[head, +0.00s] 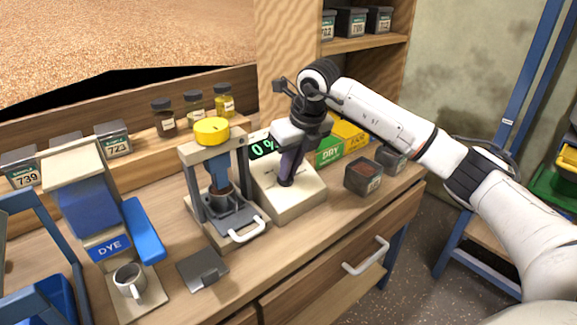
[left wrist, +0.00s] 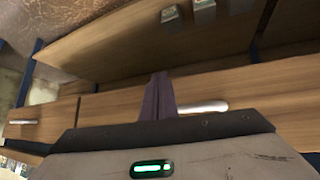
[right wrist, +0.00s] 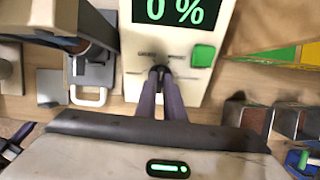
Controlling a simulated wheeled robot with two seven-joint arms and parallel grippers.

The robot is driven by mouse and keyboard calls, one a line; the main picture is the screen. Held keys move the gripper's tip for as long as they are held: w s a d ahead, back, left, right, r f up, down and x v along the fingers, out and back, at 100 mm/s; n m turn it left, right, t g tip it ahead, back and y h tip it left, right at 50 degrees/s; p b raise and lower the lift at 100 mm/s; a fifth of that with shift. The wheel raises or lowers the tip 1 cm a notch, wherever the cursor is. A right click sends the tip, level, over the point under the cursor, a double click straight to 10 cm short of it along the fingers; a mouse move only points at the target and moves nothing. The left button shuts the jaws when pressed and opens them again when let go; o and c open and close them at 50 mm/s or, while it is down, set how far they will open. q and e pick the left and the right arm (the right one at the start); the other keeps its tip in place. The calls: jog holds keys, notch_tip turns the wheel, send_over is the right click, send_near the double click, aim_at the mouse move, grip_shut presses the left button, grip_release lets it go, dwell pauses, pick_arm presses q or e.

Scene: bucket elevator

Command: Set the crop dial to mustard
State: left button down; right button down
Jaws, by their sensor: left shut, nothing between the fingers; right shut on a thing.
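A beige meter (head: 312,203) with a green "0 %" display (head: 263,147) stands on the bench. The display and a green button (right wrist: 203,55) also show in the right wrist view. My right gripper (head: 287,182) reaches down onto the meter's face and is shut on the crop dial (right wrist: 158,69). The fingertips hide most of the dial. Small labels stand around it, too blurred to read, so its setting cannot be told. My left gripper (left wrist: 158,78) is shut and empty in the left wrist view, in front of the bench drawers, and is outside the head view.
A press with a yellow top (head: 212,130) stands just left of the meter. A blue DYE machine (head: 108,246) with a mug (head: 129,281) is at left.

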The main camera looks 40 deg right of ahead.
jog(key=m, duration=0.3)
jog(key=shift+d+m, duration=0.15)
jog(key=shift+m, duration=0.15)
jog(key=m, duration=0.2)
jog(key=shift+m+y+p, duration=0.3)
jog(key=shift+y+p, duration=0.1)
jog(key=m, duration=0.3)
jog(key=shift+s+d+m+t, duration=0.1)
jog(key=shift+d+m+t, duration=0.05)
jog(key=shift+m+t, duration=0.15)
jog(key=shift+m+y+p, duration=0.3)
jog(key=shift+m, duration=1.6)
jog(key=c, duration=1.9)
grip_release()
jog(key=shift+f, duration=0.1)
jog(key=shift+o, duration=0.2)
jog(key=shift+s, duration=0.1)
